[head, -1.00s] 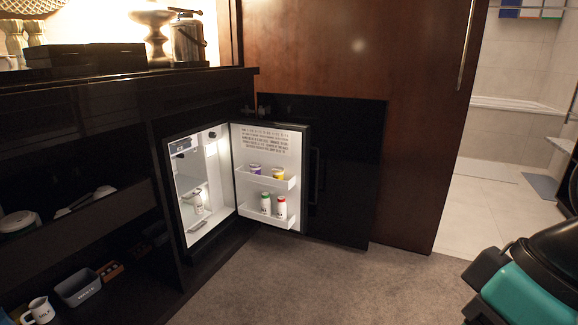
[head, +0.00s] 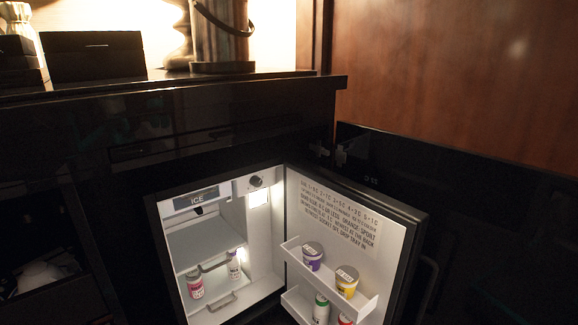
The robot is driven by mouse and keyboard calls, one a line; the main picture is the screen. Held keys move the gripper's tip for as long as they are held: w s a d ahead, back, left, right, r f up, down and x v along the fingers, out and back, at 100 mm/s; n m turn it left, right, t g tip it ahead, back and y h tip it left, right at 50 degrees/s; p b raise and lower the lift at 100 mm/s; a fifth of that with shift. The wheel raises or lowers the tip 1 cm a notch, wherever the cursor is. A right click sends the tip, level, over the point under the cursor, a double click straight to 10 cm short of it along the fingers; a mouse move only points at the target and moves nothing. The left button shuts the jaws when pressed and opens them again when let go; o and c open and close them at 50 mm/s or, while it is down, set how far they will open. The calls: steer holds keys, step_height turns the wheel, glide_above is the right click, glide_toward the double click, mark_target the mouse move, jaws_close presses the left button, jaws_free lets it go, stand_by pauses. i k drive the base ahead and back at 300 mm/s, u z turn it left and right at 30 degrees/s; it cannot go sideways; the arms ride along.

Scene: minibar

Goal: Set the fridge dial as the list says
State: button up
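The minibar fridge (head: 235,205) stands open in the dark cabinet, lit inside. The dial (head: 256,181) is a small dark round knob on the white panel at the top right of the interior, right of the compartment marked ICE (head: 196,199). Its setting is too small to read. The list (head: 342,213) is printed text on the inside of the open door. Its first line seems to pair numbers with temperatures, but I cannot read it all surely. My gripper is not in view.
The door (head: 400,245) is swung out to the right. Its shelf (head: 325,281) holds a purple tub (head: 312,257) and a yellow tub (head: 346,282). Bottles stand below. Two bottles (head: 195,285) (head: 233,265) stand inside. The counter (head: 200,84) overhangs the fridge.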

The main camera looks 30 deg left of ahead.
mark_target(255, 181)
steer(key=i, duration=0.5)
steer(key=u, duration=0.65)
steer(key=i, duration=0.5)
steer(key=u, duration=0.05)
